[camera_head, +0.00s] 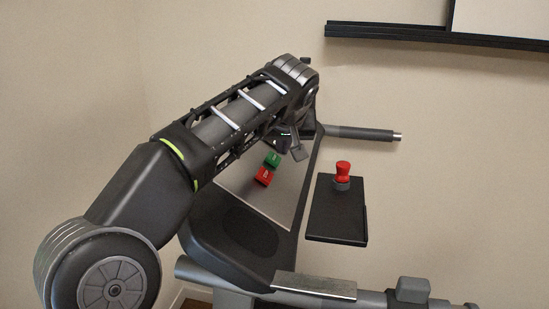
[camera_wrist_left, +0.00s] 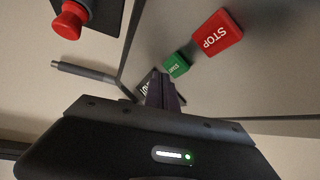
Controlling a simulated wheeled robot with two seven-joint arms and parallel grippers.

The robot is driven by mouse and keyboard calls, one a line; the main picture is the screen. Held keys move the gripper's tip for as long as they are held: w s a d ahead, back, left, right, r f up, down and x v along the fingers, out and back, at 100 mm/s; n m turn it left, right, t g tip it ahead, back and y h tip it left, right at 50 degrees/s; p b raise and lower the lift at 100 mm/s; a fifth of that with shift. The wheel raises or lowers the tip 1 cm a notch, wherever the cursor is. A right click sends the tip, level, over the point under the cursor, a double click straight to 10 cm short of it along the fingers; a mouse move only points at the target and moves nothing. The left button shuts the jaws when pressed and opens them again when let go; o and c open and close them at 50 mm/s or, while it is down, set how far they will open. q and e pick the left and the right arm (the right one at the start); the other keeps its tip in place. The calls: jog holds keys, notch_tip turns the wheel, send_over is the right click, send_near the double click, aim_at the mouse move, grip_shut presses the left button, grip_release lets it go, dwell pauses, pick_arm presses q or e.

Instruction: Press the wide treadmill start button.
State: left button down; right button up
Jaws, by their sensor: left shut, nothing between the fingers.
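The green START button (camera_head: 272,160) sits on the treadmill's grey console panel (camera_head: 245,178), just above the red STOP button (camera_head: 264,176). In the left wrist view the green START button (camera_wrist_left: 176,66) is close beyond my fingertips, and the larger red STOP button (camera_wrist_left: 217,33) is to its upper right. My left gripper (camera_head: 297,150) reaches over the console from the upper left. In the left wrist view its fingers (camera_wrist_left: 162,92) are together and empty, pointing toward the green button. I cannot tell whether they touch it. My right gripper is out of view.
A red knob (camera_head: 343,170) stands on a black side tray (camera_head: 335,212) right of the console. A grey handlebar (camera_head: 362,134) sticks out to the right behind it. A dark ledge (camera_head: 400,33) runs along the wall. Grey rails (camera_head: 315,287) cross the front.

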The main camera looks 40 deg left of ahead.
pick_arm(q)
jog(key=shift+f, duration=0.1)
jog(key=shift+s+a+f+b, duration=0.15)
jog(key=shift+a+f+b, duration=0.1)
jog(key=shift+b, duration=0.15)
jog(key=shift+s+a+f+b, duration=0.1)
jog(key=shift+a+f+b, duration=0.05)
jog(key=shift+f+b, duration=0.25)
dwell(0.6)
jog(key=shift+r, duration=0.1)
jog(key=shift+w+d+r+p, duration=0.2)
jog(key=shift+d+r+p, duration=0.2)
jog(key=shift+r+p, duration=0.3)
jog(key=r+p, duration=0.1)
jog(key=w+d+r+p, duration=0.1)
jog(key=d+r+p, duration=0.1)
jog(key=r+p, duration=0.1)
jog(key=shift+w+d, duration=0.15)
dwell(0.5)
dwell(0.8)
